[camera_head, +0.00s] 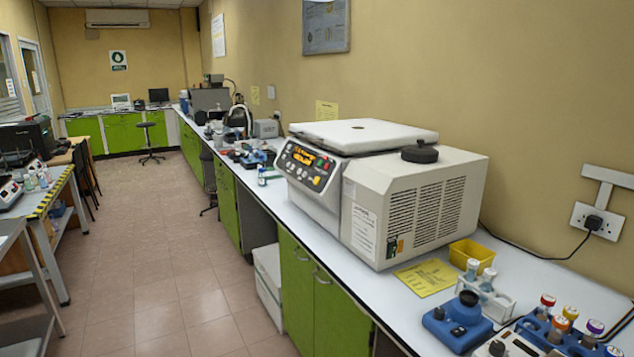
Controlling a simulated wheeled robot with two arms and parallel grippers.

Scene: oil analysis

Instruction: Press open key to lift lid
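A large white and grey benchtop machine, looking like a centrifuge (425,215), stands on the right-hand bench. Its flat white lid (345,135) lies down over the top and looks shut. Its sloping front control panel (303,166) faces left and has a lit orange display (301,155) and several small coloured buttons. The labels are too small to read, so I cannot tell which button is the open key. A round black cap or disc (419,153) sits on the machine's top beside the lid. Neither of my grippers is in view.
A yellow tray (471,254), a blue device (457,322) and a blue rack of capped tubes (560,340) stand right of the machine. Bottles and instruments crowd the bench (340,268) beyond it. The tiled floor (170,270) on the left is clear.

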